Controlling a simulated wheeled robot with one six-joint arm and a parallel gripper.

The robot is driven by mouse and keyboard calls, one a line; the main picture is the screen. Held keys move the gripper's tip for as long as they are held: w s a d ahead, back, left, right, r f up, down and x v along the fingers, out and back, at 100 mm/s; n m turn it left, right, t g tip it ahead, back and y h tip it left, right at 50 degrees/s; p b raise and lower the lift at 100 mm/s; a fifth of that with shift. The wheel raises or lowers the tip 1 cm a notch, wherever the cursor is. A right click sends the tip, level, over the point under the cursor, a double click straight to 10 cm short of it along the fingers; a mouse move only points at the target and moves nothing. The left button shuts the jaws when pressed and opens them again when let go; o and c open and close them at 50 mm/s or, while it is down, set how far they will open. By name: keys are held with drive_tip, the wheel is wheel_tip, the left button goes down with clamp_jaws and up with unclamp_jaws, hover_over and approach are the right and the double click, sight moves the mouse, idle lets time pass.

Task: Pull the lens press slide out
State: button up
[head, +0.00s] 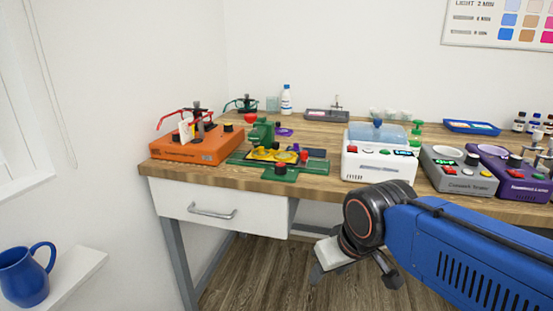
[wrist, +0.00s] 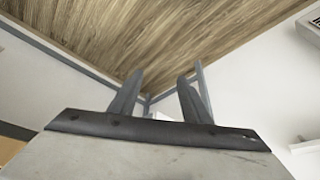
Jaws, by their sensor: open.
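A green press (head: 262,133) with a red knob stands on the wooden desk, left of the middle in the head view. It appears to be the lens press. A flat green piece (head: 282,173) with a dark red knob (head: 280,168) lies at its front, near the desk's front edge; it looks like the slide, but how far in it sits I cannot tell. My gripper (head: 352,272) is open and empty, below the desk top and to the right of the press. The wrist view shows both fingers apart (wrist: 160,78), with nothing between them.
An orange device (head: 200,147) stands left of the press and a white device (head: 378,160) right of it. A grey tester (head: 458,172) is farther right. A drawer with a handle (head: 212,212) is under the desk (head: 325,187). A blue jug (head: 24,277) stands at lower left.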

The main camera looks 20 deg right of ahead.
drive_tip(key=shift+r, duration=0.1)
drive_tip(key=c, duration=0.3)
wheel_tip(320, 180, up, 35)
drive_tip(key=m+g, duration=0.5)
hover_over(304, 152)
drive_tip(key=shift+c, duration=0.2)
wheel_tip(304, 152, down, 17)
drive_tip(key=shift+w+d+f, duration=0.1)
drive_tip(key=shift+f, duration=0.1)
clamp_jaws()
